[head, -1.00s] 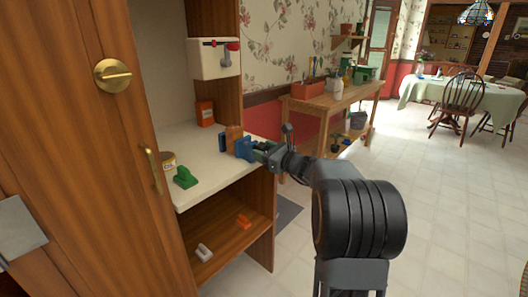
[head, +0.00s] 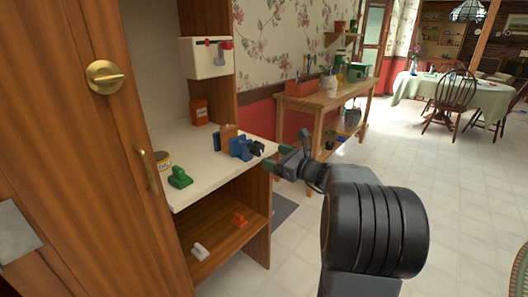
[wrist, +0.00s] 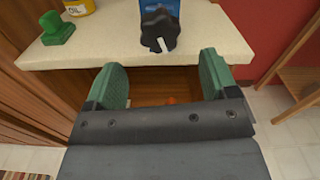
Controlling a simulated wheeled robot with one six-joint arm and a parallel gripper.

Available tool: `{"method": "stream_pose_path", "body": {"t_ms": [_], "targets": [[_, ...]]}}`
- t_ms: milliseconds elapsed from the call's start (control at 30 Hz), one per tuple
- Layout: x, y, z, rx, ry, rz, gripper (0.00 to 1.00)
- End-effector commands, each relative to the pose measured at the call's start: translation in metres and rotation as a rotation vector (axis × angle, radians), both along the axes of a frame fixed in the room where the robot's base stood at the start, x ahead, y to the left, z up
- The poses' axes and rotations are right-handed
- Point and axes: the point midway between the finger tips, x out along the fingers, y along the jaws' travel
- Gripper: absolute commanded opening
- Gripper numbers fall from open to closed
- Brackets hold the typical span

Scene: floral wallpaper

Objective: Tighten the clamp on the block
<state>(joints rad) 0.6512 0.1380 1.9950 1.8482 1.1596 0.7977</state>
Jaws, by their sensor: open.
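The blue clamp (head: 240,149) sits on the cream counter at its right end, against a brown wooden block (head: 228,134). Its black knob (head: 257,149) faces my arm, and in the wrist view the knob (wrist: 158,30) shows a white pointer mark slanting down. In that view only a strip of the clamp's blue body (wrist: 173,8) shows behind the knob, and the block is out of sight. My gripper (head: 284,157) is open and empty, just off the counter's edge. In the wrist view its green fingers (wrist: 164,75) stand wide apart, with the knob ahead between them.
On the cream counter (head: 207,166) are a green clamp-like object (head: 179,177), a can (head: 162,161) and an orange box (head: 199,112). The shelf below holds an orange piece (head: 239,219) and a white one (head: 199,251). A wooden bench (head: 325,101) stands behind my arm.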

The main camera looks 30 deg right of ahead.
Motion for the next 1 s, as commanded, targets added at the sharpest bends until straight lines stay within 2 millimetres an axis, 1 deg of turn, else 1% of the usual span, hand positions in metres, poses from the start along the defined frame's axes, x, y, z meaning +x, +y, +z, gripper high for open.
{"method": "stream_pose_path", "body": {"t_ms": [33, 200, 400, 600, 867, 1000], "targets": [[-0.010, -0.005, 0.001, 0.001, 0.000, -0.005, 0.79], [-0.036, -0.017, 0.001, 0.001, 0.000, -0.003, 0.79], [-0.054, -0.025, 0.000, 0.000, 0.000, -0.002, 0.79], [-0.061, -0.027, 0.000, 0.000, 0.000, 0.001, 0.79], [-0.061, -0.027, 0.000, 0.000, 0.000, 0.001, 0.79], [-0.064, -0.034, -0.001, 0.001, 0.001, -0.016, 0.79]]}}
